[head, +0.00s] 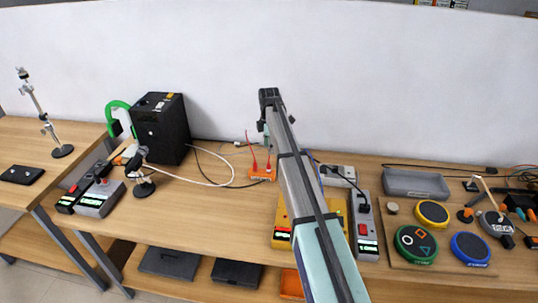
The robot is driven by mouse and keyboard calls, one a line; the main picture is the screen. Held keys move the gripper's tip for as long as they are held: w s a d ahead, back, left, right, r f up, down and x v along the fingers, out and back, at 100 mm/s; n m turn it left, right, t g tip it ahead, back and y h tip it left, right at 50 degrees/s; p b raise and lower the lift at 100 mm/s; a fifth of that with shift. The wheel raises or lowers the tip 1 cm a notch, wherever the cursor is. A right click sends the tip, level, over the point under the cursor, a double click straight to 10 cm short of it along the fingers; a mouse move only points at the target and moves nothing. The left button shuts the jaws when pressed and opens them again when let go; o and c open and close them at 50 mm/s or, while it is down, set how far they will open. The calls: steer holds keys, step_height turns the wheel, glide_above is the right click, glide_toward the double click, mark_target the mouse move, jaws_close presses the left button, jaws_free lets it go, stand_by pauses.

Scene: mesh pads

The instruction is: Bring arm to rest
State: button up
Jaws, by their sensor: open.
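My arm rises from the bottom edge, right of the middle, and reaches up and away over the workbench (205,212). My gripper (269,96) is the small dark end at the top of the arm, seen against the pale wall. It is open, and I see nothing held in it. Its fingers are small and hard to make out. The arm hides part of a yellow box (283,222) and the bench behind it.
A black box (160,128) with a green hose stands at the back left. An orange block (261,174) with red leads lies left of the arm. Right of it are a grey power strip (366,228), a grey tray (415,184) and several round pads, one green (416,244).

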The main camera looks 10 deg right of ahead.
steer(key=shift+r, duration=0.6)
steer(key=shift+s, duration=0.1)
